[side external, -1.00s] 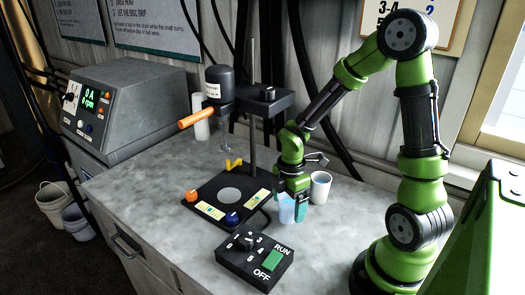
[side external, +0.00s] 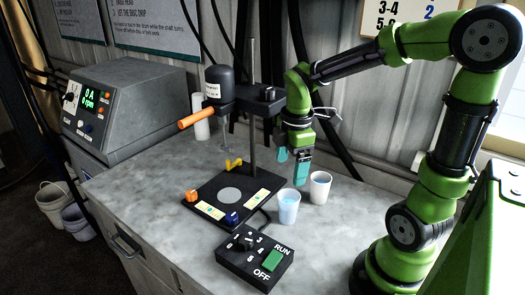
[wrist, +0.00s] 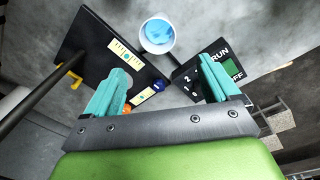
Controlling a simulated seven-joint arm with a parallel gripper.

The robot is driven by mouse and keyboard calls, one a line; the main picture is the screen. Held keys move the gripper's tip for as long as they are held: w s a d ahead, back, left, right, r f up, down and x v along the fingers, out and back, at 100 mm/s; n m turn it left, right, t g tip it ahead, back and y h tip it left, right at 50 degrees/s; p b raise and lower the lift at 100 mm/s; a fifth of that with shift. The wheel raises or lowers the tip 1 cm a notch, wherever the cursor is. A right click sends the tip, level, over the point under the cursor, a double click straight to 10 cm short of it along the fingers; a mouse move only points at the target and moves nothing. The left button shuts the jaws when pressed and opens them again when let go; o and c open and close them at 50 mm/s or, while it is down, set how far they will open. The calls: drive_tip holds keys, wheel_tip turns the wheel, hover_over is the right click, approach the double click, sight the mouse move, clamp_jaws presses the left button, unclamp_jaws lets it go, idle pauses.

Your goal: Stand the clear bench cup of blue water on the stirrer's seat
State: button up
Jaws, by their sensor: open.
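The clear bench cup of blue water (side external: 288,209) stands upright on the counter, just right of the stirrer's base. It also shows in the wrist view (wrist: 158,36), beyond the fingertips and roughly centred between them. The stirrer's seat is a pale round disc (side external: 230,194) on the black base plate (side external: 211,187), and it is bare. My gripper (side external: 291,165) is open and empty, above and behind the cup. Its two teal fingers are spread wide in the wrist view (wrist: 165,78) and touch nothing.
A second, pale cup (side external: 320,188) stands close behind and right of the blue one. The stirrer's post (side external: 253,110) and motor head rise over the base. A control box (side external: 255,258) with a green switch sits in front. Counter is clear left of the base.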

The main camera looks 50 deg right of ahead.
drive_tip(key=s+a+r+m+t+y, duration=0.2)
drive_tip(key=s+a+r+m+t, duration=0.3)
drive_tip(key=m, duration=1)
drive_tip(key=a+r+t, duration=0.1)
drive_tip(key=a+r, duration=0.1)
drive_tip(key=a, duration=0.1)
drive_tip(key=shift+s+r+m, duration=0.2)
drive_tip(key=shift+r+m, duration=0.1)
drive_tip(key=shift+r, duration=0.05)
drive_tip(key=shift+a, duration=0.1)
